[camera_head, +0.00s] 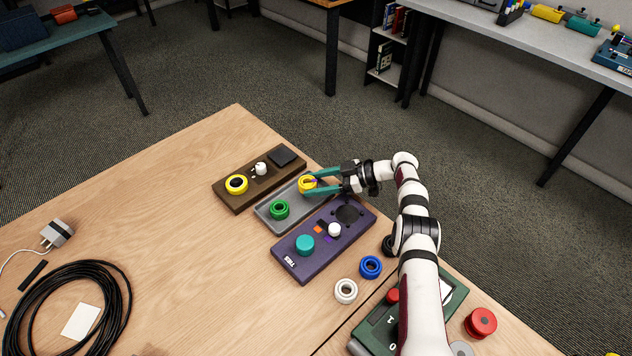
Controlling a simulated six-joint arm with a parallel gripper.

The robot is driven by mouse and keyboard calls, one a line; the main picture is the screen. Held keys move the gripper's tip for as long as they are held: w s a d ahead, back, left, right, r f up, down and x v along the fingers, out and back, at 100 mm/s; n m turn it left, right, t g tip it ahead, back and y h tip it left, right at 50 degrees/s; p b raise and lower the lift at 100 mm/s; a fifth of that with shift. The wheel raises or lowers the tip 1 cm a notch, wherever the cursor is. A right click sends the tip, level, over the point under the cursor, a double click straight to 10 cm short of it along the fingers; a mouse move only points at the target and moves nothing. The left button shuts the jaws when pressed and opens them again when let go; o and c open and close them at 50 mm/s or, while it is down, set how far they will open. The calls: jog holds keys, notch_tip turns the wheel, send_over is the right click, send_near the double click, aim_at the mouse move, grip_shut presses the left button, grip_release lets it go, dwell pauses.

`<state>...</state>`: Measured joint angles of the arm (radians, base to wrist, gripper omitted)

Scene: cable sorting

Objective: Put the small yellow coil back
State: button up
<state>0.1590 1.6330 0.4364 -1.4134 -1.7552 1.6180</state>
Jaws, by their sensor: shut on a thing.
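My gripper (312,182) has teal fingers and reaches in from the right. It is shut on a small yellow coil (304,184) at the far end of the grey tray (267,222). I cannot tell whether the coil touches the tray or is held just above it. A green coil (279,210) lies in the near part of the same tray. My fingers hide part of the held coil.
A purple board (285,265) with a teal knob (305,245) lies nearer. Blue (370,267) and white (345,291) coils lie on the wooden table. A black cable loop (118,290) and a plug adapter (57,233) lie at left. The table's middle left is clear.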

jog(key=shift+f, duration=0.1)
jog(key=shift+f, duration=0.7)
jog(key=o, duration=1.4)
jog(key=shift+r, duration=3.5)
